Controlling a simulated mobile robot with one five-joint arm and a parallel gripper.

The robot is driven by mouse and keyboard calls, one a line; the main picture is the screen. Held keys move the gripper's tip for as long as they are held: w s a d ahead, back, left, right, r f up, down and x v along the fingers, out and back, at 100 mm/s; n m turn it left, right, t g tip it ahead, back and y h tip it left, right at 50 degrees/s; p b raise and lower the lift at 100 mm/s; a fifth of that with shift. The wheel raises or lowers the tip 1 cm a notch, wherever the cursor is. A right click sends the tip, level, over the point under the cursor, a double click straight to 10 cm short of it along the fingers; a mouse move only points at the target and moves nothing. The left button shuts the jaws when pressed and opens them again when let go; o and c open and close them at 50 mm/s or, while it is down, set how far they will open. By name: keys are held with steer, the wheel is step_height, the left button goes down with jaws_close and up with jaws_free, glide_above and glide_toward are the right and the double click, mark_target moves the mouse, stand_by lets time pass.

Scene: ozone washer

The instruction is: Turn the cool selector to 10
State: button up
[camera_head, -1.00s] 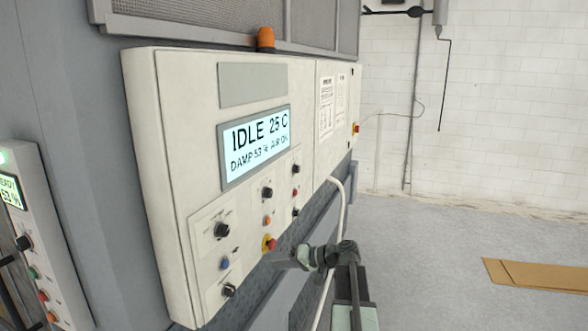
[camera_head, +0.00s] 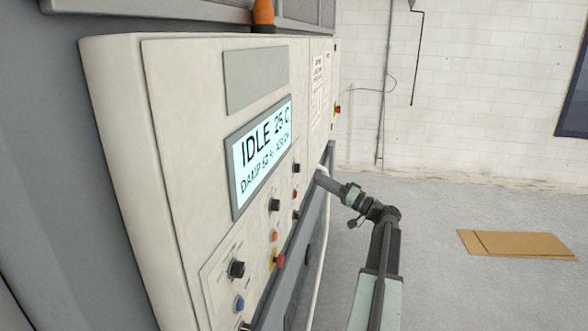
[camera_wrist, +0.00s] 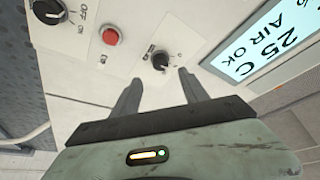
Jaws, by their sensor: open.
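Several black knobs sit on the cream control panel (camera_head: 185,120). Their labels are too small to read in the head view, so I cannot tell which is the cool selector. In the wrist view, a black knob (camera_wrist: 160,61) with a small marked dial lies just beyond my gripper (camera_wrist: 158,82), roughly between the two fingertips. The fingers are apart and empty, and seem short of the knob. Another black knob (camera_wrist: 48,10), marked ON and OFF, is at the upper left. In the head view my gripper (camera_head: 320,180) is near the panel's right part.
A red button (camera_wrist: 111,36) sits left of the nearer knob. The lit display (camera_head: 262,155) reads IDLE 25 C. A pale hose (camera_head: 316,240) hangs below. Cardboard (camera_head: 518,244) lies on the open floor.

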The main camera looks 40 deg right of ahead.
mark_target(297, 168)
steer(key=p+x, duration=0.2)
steer(key=x, duration=0.6)
steer(key=shift+a, duration=0.2)
jaws_close()
